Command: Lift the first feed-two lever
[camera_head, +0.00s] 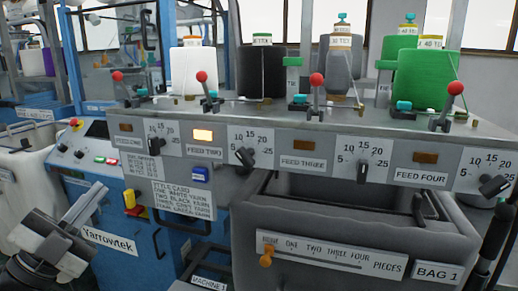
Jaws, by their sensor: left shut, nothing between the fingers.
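The feed-two lever (207,92) has a red ball knob and a dark stem. It stands nearly upright on the machine's top ledge, in front of the white yarn cone (192,70). Below it are a lit lamp (203,135) and the FEED TWO label (203,152). My left gripper (97,192) is at the lower left, shut and empty, pointing up and to the right. In the picture it is well below and left of the lever, apart from it. My right gripper is not seen.
Similar red-knobbed levers stand at feed one (117,77), feed three (316,80) and feed four (455,89). Dark dials (245,157) sit on the panel below. A blue cabinet (130,220) and a yellow switch (129,199) are near my left gripper. A grey bin (340,235) fills the lower right.

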